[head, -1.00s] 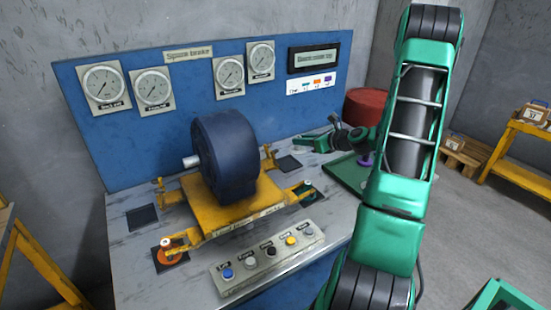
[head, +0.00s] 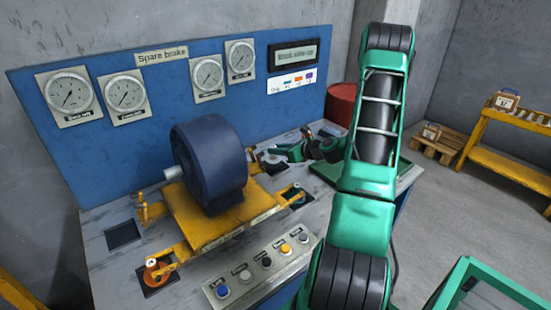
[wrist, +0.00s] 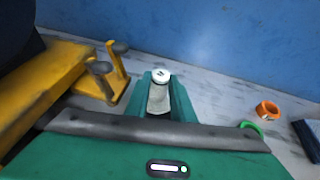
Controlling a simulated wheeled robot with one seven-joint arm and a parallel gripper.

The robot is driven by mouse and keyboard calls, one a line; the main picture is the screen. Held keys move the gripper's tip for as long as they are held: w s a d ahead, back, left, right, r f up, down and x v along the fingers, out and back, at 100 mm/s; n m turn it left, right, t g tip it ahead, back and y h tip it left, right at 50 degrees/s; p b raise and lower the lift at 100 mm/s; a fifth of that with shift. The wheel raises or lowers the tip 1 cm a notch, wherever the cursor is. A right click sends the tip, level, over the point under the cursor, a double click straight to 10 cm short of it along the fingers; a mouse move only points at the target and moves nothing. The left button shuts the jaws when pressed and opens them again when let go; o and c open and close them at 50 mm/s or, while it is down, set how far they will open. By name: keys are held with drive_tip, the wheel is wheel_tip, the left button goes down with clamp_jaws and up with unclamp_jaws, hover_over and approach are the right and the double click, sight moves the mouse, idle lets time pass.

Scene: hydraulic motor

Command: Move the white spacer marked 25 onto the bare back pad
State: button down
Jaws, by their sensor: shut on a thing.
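My gripper (wrist: 160,95) is shut on a white spacer (wrist: 160,77), with a finger on each side of it. The mark on its top is too small to read. In the head view my gripper (head: 282,153) is low at the back right of the yellow frame (head: 205,228), with the white spacer (head: 270,158) just beyond its tip. The back left pad (head: 123,234) is dark and bare. The front left pad bears an orange spacer (head: 157,273), the front right a green one (head: 297,200).
A dark blue motor (head: 212,165) stands on the yellow frame, whose posts (wrist: 117,60) are close left of my gripper. A blue gauge panel (head: 160,130) rises behind. An orange ring (wrist: 267,109) and a green ring (wrist: 250,128) lie to the right. A button box (head: 262,265) is in front.

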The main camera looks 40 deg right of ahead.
sight(277, 160)
drive_tip(key=shift+f, duration=1.65)
drive_tip(key=shift+f, duration=0.1)
drive_tip(key=c, duration=1.5)
unclamp_jaws()
drive_tip(key=v, duration=1.2)
drive_tip(key=s+a+r+n+g+y, duration=0.1)
drive_tip(key=s+a+r+n+g, duration=0.2)
drive_tip(key=a+n, duration=0.5)
drive_tip(key=s+a+r+n+g, duration=0.1)
drive_tip(key=s+a+n+g, duration=0.2)
drive_tip(key=a+n+g, duration=0.35)
drive_tip(key=s+a+r+n+g+h, duration=0.1)
drive_tip(key=s+a+r+n, duration=0.1)
drive_tip(key=s, duration=0.5)
drive_tip(key=s+a+r+n+g, duration=0.1)
drive_tip(key=s+a+r+n, duration=0.2)
drive_tip(key=s+r+n, duration=0.2)
drive_tip(key=s+a+r+n+g+h, duration=0.1)
drive_tip(key=s+a+r+n, duration=0.2)
drive_tip(key=s+n, duration=0.3)
drive_tip(key=shift+s+r+n+g+h, duration=0.15)
drive_tip(key=shift+s+n+g+h, duration=0.15)
drive_tip(key=shift+s, duration=1.1)
